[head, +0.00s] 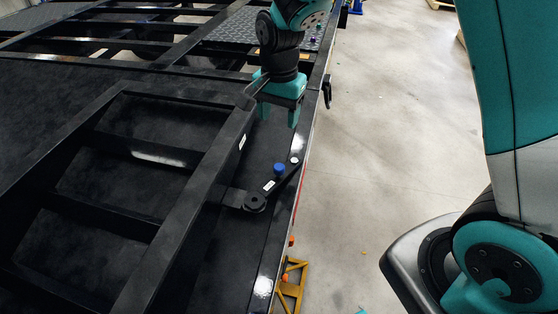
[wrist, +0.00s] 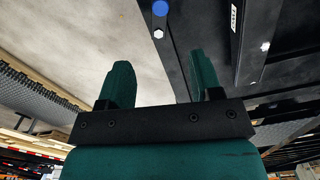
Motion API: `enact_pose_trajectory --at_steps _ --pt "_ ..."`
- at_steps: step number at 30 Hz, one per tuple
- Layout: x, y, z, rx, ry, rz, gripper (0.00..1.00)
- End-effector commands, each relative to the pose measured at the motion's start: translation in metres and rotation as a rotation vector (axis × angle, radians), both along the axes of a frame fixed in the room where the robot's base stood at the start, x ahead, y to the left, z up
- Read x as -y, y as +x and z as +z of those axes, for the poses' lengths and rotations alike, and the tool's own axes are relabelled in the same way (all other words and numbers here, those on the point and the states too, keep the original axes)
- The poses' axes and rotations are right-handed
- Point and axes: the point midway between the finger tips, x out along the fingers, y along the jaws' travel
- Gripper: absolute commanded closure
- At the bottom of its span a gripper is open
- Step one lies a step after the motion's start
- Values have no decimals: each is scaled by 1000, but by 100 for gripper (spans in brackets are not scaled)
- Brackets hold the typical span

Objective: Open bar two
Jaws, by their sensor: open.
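A short black bar (head: 285,179) lies at the trailer's right edge, with a blue knob (head: 279,169), a white bolt head and a small white label on or beside it. Its inner end meets a round black pivot (head: 255,201). I cannot read the label or tell if this is bar two. My gripper (head: 279,116) is open and empty, pointing down beyond the knob and apart from it. In the wrist view, both green fingers of my gripper (wrist: 160,80) are spread, with the blue knob (wrist: 160,7) past them at the top edge.
A raised black ladder-like frame (head: 185,220) stands left of the bar, with a white label on its side. Black deck and crossbeams lie behind. A yellow bracket (head: 291,287) sits low at the trailer's edge. Open concrete floor (head: 390,130) lies to the right.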

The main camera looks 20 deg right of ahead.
Motion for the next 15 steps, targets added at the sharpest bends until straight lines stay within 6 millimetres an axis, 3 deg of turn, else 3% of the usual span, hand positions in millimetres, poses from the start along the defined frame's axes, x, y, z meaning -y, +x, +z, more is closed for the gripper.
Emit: enact_pose_trajectory --at_steps 8,15 --pt "3 5 -35 -8 -14 -49 41" --pt "4 4 -89 -10 -13 -47 41"
